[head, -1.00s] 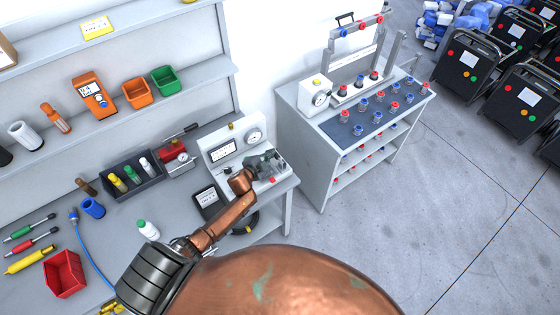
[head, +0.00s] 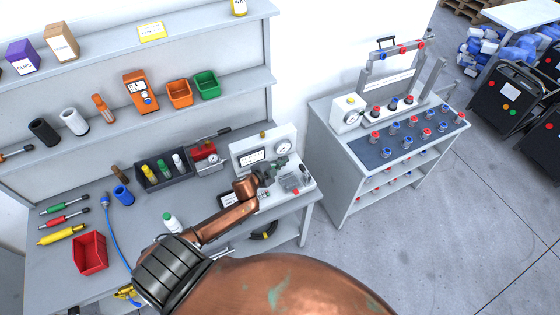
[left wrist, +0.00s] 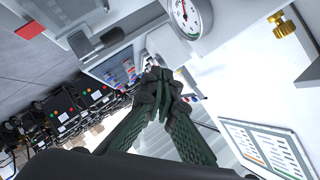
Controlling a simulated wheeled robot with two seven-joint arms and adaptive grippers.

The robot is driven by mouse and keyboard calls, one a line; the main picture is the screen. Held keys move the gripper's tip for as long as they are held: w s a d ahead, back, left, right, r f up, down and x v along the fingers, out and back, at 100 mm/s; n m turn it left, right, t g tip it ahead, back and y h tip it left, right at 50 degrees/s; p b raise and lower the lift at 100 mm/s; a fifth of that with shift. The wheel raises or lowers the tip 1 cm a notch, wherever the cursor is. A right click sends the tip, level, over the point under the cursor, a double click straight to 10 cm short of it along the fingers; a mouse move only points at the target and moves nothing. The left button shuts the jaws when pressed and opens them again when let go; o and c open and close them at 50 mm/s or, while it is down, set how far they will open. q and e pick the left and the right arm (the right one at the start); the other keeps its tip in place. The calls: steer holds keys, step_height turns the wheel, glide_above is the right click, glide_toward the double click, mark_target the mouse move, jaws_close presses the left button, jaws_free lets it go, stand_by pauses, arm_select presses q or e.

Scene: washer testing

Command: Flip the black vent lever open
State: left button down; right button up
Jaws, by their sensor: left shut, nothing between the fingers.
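My left gripper (head: 280,163) is over the white test stand (head: 248,142) on the grey bench. In the left wrist view its dark fingers (left wrist: 158,82) are closed together with nothing between them. A dark lever-like bar (left wrist: 100,40) lies across the stand's grey part in the left wrist view, a little apart from the fingertips. It may be the black vent lever, but I cannot tell for certain or see its exact position. In the head view the gripper and wrist cover part of that area. My right gripper is not in view.
The stand carries a round gauge (head: 283,147) and a brass knob (left wrist: 278,18). A red pump (head: 204,150) and a grey tray of bottles (head: 160,183) stand to its left. A grey cart (head: 335,170) stands to the right, across a narrow floor gap.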

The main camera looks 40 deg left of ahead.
arm_select(q)
steer(key=shift+s+a+r, duration=0.4)
steer(key=shift+s+r, duration=0.15)
steer(key=shift+s, duration=0.1)
steer(key=s+d+f+n+g+y, duration=0.1)
steer(key=s+d+n+g, duration=0.25)
steer(key=s, duration=0.75)
steer(key=s+d+n+g, duration=0.2)
steer(key=s+n+g, duration=0.15)
steer(key=s, duration=0.85)
steer(key=s+d+f+n+g+y, duration=0.1)
steer(key=s+d+n+g, duration=0.2)
steer(key=s, duration=0.8)
step_height(320, 180, down, 39)
steer(key=s+g+b, duration=0.1)
steer(key=s+b, duration=0.1)
steer(key=b, duration=0.8)
steer(key=s+f+b, duration=0.4)
steer(key=s+f, duration=0.5)
steer(key=f, duration=0.4)
steer(key=s+f+g+h+b, duration=0.1)
steer(key=s+f+b, duration=0.2)
steer(key=s+f, duration=0.7)
step_height(320, 180, down, 4)
steer(key=shift+s+d+r+g+b, duration=0.15)
steer(key=shift+s+g+b, duration=0.15)
steer(key=shift+b, duration=0.1)
